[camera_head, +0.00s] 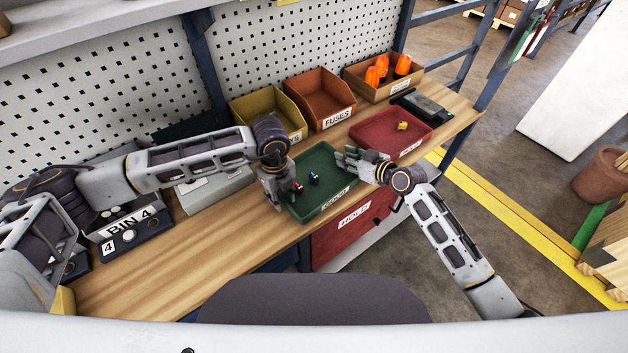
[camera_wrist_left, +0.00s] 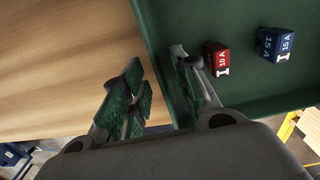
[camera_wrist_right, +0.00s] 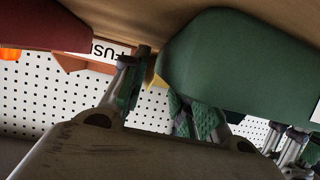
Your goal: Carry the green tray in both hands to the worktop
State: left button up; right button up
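The green tray (camera_head: 322,205) is at the front of the wooden worktop (camera_head: 225,232), left of the red tray. A red fuse (camera_wrist_left: 217,58) and a blue fuse (camera_wrist_left: 276,44) lie inside it. My left gripper (camera_head: 284,197) is at the tray's left side. In the left wrist view its fingers (camera_wrist_left: 160,92) are apart, one over bare wood and one at the tray wall. My right gripper (camera_head: 352,160) is at the tray's right end. In the right wrist view its fingers (camera_wrist_right: 160,100) are apart beside the tray's rounded corner (camera_wrist_right: 205,60); exact contact is unclear.
The red tray (camera_head: 425,140) with a yellow fuse (camera_head: 402,126) stands close to my right gripper. Yellow (camera_head: 272,112), brown (camera_head: 318,97) and orange-lamp (camera_head: 400,82) bins line the back. A BIN 4 box (camera_head: 135,232) is at left. The worktop's front left is clear.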

pick_arm(q)
jog(key=shift+f, duration=0.4)
pick_arm(e)
jog(key=shift+w+a+f, duration=0.1)
jog(key=shift+w+a, duration=0.15)
jog(key=shift+w, duration=0.05)
pick_arm(q)
grip_shut()
pick_arm(e)
grip_shut()
